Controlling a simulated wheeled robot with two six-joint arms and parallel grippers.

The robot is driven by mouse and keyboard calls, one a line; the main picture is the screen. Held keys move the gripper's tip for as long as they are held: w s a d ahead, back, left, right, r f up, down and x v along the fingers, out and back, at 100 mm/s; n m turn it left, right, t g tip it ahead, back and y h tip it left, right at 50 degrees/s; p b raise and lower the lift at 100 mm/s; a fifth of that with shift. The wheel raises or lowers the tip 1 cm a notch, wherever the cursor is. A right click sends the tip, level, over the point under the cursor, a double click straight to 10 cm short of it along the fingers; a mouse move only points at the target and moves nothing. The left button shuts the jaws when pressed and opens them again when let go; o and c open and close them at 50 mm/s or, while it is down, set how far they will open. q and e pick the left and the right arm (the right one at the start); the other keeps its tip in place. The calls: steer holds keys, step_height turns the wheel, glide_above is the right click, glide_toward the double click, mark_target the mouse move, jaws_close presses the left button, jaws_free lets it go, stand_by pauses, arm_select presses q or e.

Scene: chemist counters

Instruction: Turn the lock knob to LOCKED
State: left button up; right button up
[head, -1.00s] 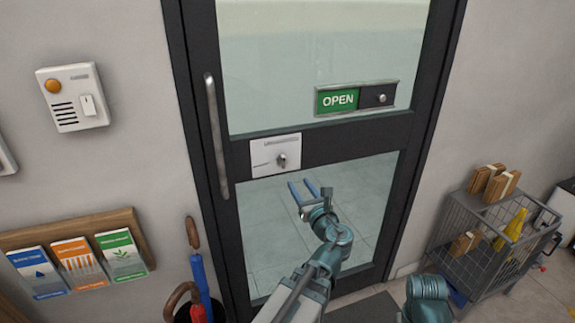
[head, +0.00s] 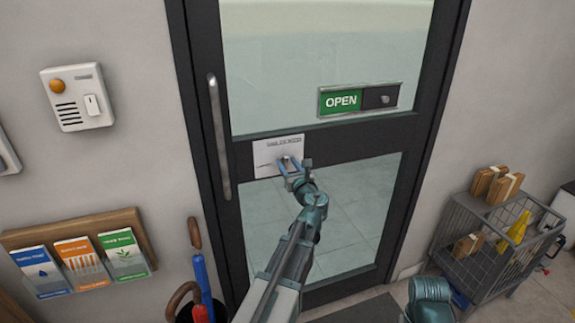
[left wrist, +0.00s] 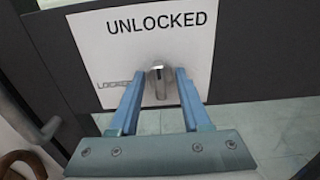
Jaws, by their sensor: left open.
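The lock plate (head: 265,152) is a white square on the dark door's middle rail. In the left wrist view the plate (left wrist: 95,45) reads UNLOCKED along the top and, at its left, a partly hidden word that looks like LOCKED. The metal lock knob (left wrist: 158,80) sits at the plate's lower middle, its grip upright. My left gripper (head: 289,163) is at the plate, open, and its two blue fingers (left wrist: 159,78) lie either side of the knob. I cannot tell whether they touch it. In the head view the fingers mostly hide the knob. My right gripper is not in view.
A vertical door handle (head: 219,135) stands left of the plate. A green OPEN slider sign (head: 341,102) is above right. Umbrellas (head: 201,275) and a leaflet rack (head: 130,222) are at lower left. A wire cart (head: 480,245) stands at right.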

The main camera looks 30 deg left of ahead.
arm_select(q)
jaws_close()
steer(key=shift+n, duration=0.3)
stand_by(0.3)
steer(key=n, duration=0.4)
steer(key=shift+s+a+n, duration=0.1)
steer(key=shift+n, duration=0.2)
steer(key=n, duration=0.4)
steer(key=shift+f, duration=0.1)
steer(key=n, duration=0.4)
steer(key=shift+s+f+n, duration=0.1)
steer(key=shift+n, duration=2.2)
steer(key=shift+f+n, duration=0.1)
steer(key=shift+n, duration=0.2)
